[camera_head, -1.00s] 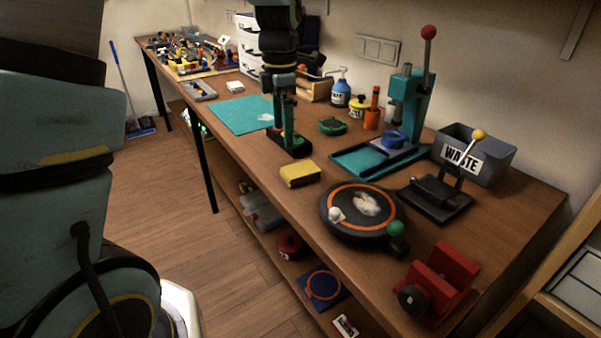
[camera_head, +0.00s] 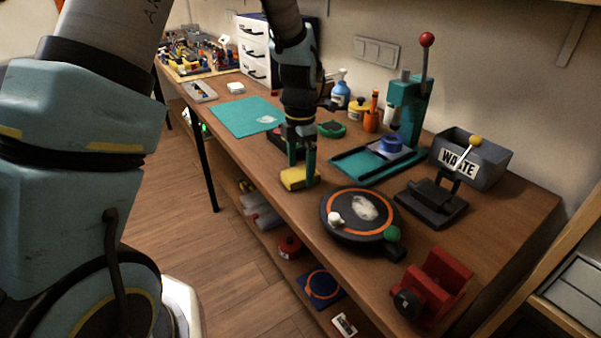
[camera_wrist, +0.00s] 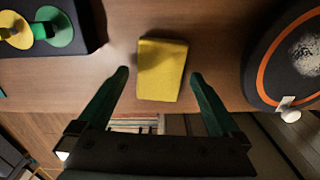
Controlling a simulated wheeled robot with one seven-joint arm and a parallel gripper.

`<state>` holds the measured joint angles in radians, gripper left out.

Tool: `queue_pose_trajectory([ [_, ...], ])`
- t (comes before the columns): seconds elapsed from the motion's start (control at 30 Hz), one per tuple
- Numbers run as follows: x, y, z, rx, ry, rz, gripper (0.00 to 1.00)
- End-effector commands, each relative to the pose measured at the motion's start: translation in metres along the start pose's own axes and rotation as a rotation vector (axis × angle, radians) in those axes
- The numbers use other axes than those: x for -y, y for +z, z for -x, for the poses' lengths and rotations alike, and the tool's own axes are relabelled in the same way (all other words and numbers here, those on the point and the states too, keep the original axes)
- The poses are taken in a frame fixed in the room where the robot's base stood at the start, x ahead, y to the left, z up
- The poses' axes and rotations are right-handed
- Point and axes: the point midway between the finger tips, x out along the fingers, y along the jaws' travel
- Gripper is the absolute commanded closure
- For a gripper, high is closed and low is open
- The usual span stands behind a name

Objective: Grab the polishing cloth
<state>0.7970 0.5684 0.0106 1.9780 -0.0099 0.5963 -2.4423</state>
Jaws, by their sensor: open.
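The yellow polishing cloth (camera_head: 292,182) lies folded on the workbench near its front edge, left of the round black turntable. In the wrist view the cloth (camera_wrist: 162,70) sits a little ahead of the fingertips and between their lines, with a gap on each side. My gripper (camera_head: 301,171) is open and empty, pointing down over the cloth in the head view. Its two green fingers (camera_wrist: 160,78) also show in the wrist view. In the head view the fingers hide part of the cloth.
The turntable (camera_head: 345,233) with an orange ring stands right of the cloth. A black block with yellow and green discs (camera_wrist: 45,28) lies to the left in the wrist view. A teal press (camera_head: 404,105), a waste bin (camera_head: 490,160) and a red block (camera_head: 440,282) stand further right.

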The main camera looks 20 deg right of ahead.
Motion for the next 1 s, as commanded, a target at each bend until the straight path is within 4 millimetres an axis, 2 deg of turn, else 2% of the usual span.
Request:
queue_pose_trajectory([
  [0.13,0.0000,-0.0001,-0.0122,0.000,0.000,0.001,0.00],
  [0.37,-0.0002,0.0001,-0.0138,0.001,0.001,0.001,0.00],
  [1.0,-0.0002,0.0001,-0.0134,0.001,0.001,0.000,0.72],
])
